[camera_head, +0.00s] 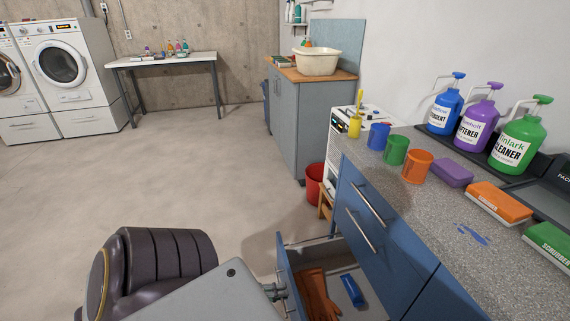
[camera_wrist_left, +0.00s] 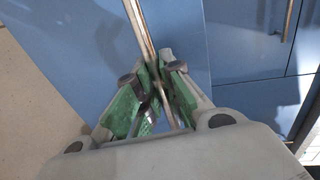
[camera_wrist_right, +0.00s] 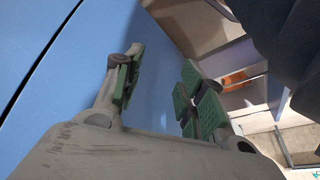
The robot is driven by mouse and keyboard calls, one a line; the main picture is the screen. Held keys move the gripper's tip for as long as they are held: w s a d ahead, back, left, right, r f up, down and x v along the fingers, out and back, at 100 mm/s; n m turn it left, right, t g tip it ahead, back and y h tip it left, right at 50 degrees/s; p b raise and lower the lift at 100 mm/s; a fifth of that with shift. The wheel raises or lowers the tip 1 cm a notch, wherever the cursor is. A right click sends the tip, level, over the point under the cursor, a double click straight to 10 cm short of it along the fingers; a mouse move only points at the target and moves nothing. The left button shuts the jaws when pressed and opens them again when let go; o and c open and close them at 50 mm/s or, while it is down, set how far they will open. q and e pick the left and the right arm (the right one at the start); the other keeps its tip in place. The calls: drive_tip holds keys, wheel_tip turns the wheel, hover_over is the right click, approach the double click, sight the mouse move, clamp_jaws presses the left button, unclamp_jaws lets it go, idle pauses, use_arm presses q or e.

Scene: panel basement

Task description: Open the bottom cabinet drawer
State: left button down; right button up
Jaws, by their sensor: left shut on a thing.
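The bottom drawer (camera_head: 330,252) of the blue cabinet (camera_head: 392,250) stands pulled out in the head view, its inside showing. An orange-brown glove-like thing (camera_head: 318,292) and a blue item (camera_head: 352,290) lie in it. My left gripper (camera_head: 283,290) is at the outer side of the drawer front, partly hidden by its own arm. In the left wrist view its green-padded fingers are shut on the metal bar handle (camera_wrist_left: 142,30). My right gripper (camera_wrist_right: 155,88) shows only in the right wrist view, open and empty beside a blue panel (camera_wrist_right: 60,90).
Two upper drawer handles (camera_head: 368,204) stick out above the open drawer. The speckled countertop (camera_head: 440,215) holds cups, sponges, boxes and pump bottles. A red bucket (camera_head: 314,184) and a small wooden stool stand beyond the drawer. The floor (camera_head: 170,190) to the left is clear.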

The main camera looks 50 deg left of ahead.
use_arm(q)
drive_tip(key=c, duration=1.5)
unclamp_jaws()
drive_tip(key=shift+v, duration=6.05)
